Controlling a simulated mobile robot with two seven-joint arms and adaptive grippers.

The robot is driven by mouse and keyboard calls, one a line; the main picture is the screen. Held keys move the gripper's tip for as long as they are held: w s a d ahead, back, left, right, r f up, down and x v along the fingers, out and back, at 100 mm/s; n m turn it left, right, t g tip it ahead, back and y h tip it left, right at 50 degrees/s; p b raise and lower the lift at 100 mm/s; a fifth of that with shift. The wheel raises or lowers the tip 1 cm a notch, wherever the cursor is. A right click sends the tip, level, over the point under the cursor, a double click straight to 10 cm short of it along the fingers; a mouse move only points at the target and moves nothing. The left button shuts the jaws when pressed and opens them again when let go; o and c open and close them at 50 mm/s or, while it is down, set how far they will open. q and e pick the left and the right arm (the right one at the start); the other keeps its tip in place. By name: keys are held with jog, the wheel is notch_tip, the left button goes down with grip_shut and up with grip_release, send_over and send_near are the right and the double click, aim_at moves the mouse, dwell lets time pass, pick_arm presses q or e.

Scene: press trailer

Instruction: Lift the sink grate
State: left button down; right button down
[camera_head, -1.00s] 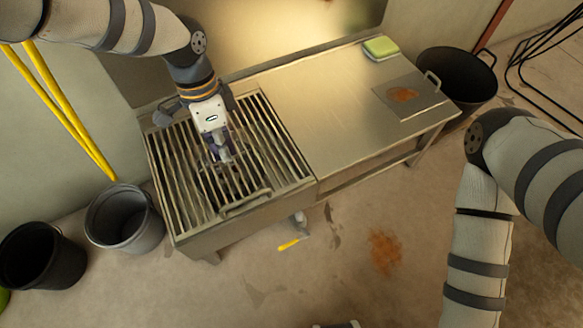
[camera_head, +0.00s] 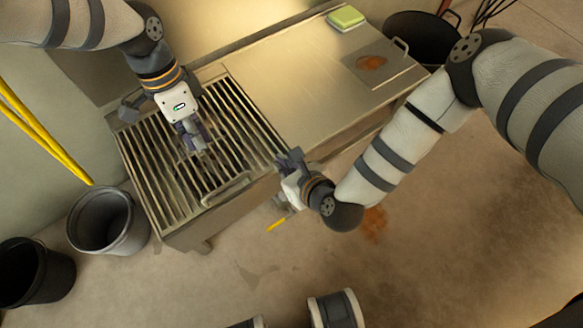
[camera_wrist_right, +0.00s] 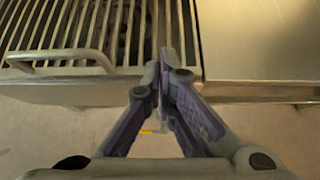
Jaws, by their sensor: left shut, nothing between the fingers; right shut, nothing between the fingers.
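The sink grate (camera_head: 150,165) is a set of parallel metal bars over the left part of a metal sink table. A bar handle (camera_head: 226,188) is at its front edge. The grate and its curved handle (camera_wrist_right: 65,55) also show at the upper left of the right wrist view. My left gripper (camera_head: 197,146) is shut and points down over the middle of the grate; I cannot tell whether it touches the bars. My right gripper (camera_head: 288,160) is shut and empty at the grate's front right corner, right of the handle. Its closed fingers (camera_wrist_right: 165,72) show in the wrist view.
The flat metal worktop (camera_head: 290,75) right of the grate holds a green-and-yellow sponge (camera_head: 346,18) and a rust-stained plate (camera_head: 372,64). Grey (camera_head: 100,220) and black (camera_head: 35,272) buckets stand at left, a black tub (camera_head: 420,35) at back right. A yellow-handled item (camera_head: 277,224) lies on the floor.

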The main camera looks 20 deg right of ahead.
jog(key=w, duration=0.1)
jog(key=w+r, duration=0.1)
jog(key=w+a, duration=0.1)
jog(key=shift+r, duration=0.6)
dwell(1.0)
pick_arm(q)
jog(key=c, duration=1.7)
grip_release()
